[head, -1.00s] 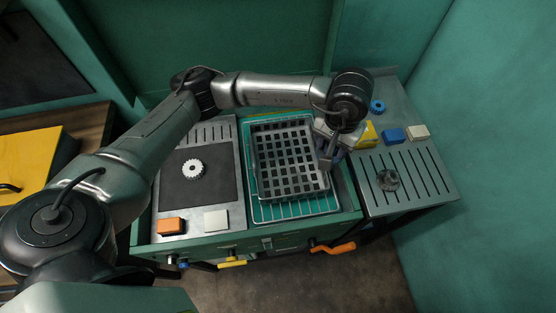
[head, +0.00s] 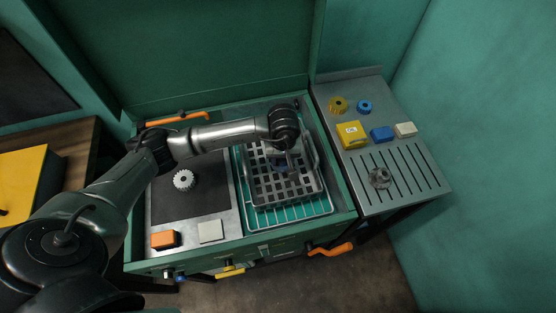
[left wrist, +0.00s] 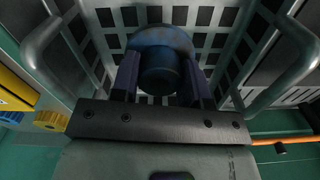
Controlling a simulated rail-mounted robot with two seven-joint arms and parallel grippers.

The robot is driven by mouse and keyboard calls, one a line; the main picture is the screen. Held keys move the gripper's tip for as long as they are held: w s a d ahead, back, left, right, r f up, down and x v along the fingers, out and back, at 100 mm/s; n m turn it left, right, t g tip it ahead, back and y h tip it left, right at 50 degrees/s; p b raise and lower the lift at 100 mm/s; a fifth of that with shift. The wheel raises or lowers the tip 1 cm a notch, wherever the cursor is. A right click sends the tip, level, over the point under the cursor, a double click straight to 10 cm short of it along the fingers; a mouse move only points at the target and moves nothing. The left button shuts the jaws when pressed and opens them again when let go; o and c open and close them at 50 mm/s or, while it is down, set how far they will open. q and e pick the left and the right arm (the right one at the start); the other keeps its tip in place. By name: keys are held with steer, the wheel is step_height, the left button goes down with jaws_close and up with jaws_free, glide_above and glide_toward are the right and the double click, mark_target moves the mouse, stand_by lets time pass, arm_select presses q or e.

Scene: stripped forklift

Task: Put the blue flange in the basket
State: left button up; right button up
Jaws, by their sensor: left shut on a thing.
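The blue flange (left wrist: 160,65) is a dark blue disc with a round hub, held between the two fingers of my left gripper (left wrist: 160,85) in the left wrist view. In the head view the left gripper (head: 282,168) is over the grey grid basket (head: 262,198), and only a small bluish part of the flange shows under it. The basket's grid (left wrist: 205,17) lies behind the flange in the left wrist view, with a handle on each side. I cannot tell whether the flange touches the basket floor. My right gripper is not in view.
The basket stands on a teal-floored wire rack (head: 328,208). A white gear (head: 184,180) lies on a dark mat to the left. The right-hand table holds a yellow gear (head: 338,104), a blue gear (head: 364,107), several blocks and a grey flange (head: 380,177).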

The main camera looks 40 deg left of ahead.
mark_target(278, 161)
arm_select(q)
steer(key=shift+w+a+f, duration=0.1)
steer(key=shift+a+f, duration=0.25)
steer(key=shift+a, duration=0.2)
steer(key=shift+a+f, duration=0.3)
steer(key=shift+a, duration=0.2)
steer(key=shift+f, duration=1.95)
steer(key=shift+f, duration=0.15)
steer(key=o, duration=1.1)
steer(key=shift+b, duration=0.3)
step_height(278, 161, up, 12)
steer(key=shift+r+p, duration=0.15)
steer(key=shift+p, duration=0.35)
